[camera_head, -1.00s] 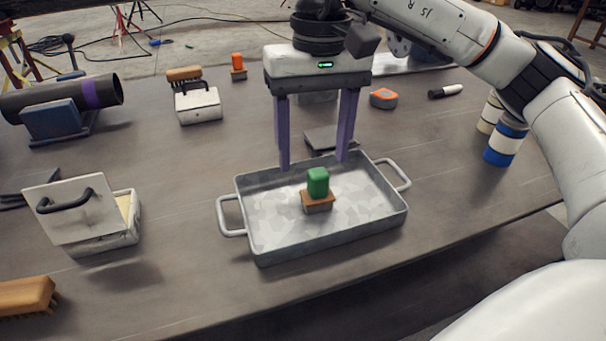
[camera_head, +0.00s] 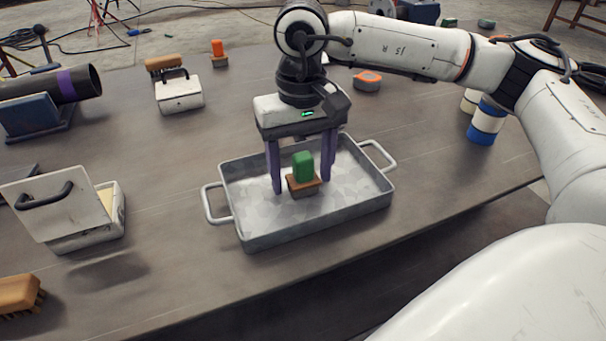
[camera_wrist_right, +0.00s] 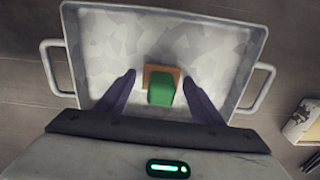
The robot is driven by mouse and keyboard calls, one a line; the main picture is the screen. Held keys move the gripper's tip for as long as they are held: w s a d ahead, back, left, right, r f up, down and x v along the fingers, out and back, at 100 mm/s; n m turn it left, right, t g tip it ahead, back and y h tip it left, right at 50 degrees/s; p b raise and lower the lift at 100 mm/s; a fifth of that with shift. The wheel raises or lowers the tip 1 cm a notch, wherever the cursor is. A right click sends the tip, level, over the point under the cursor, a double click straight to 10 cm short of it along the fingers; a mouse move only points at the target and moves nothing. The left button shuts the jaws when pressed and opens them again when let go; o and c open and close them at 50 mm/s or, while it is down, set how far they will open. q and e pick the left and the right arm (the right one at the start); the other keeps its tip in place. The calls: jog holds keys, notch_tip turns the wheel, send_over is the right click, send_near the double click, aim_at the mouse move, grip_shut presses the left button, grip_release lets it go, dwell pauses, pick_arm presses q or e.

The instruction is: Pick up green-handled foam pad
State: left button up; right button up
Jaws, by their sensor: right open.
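The green-handled foam pad (camera_head: 303,170) stands upright in the metal tray (camera_head: 262,238), with its green handle on top of a brown and grey base. My right gripper (camera_head: 302,188) is open, its two purple fingers reaching down into the tray, one to each side of the pad. In the right wrist view the pad (camera_wrist_right: 161,88) sits between the spread fingers (camera_wrist_right: 160,98), with a gap on both sides. The tray (camera_wrist_right: 85,60) also shows there, with a handle at each end. My left gripper is not in view.
An open white box (camera_head: 60,215) and a wooden brush (camera_head: 18,295) are at the left. A dark pipe with a purple band (camera_head: 66,84) rests at the back left. A white case (camera_head: 180,95), an orange item (camera_head: 367,80) and a blue-white can (camera_head: 485,122) stand beyond the tray.

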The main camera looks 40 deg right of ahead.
jog(key=shift+c, duration=0.2)
jog(key=c, duration=1)
jog(key=shift+c, duration=0.2)
jog(key=shift+r, duration=0.15)
notch_tip(320, 180, up, 10)
jog(key=shift+f, duration=0.1)
jog(key=shift+o, duration=1.2)
jog(key=shift+c, duration=0.5)
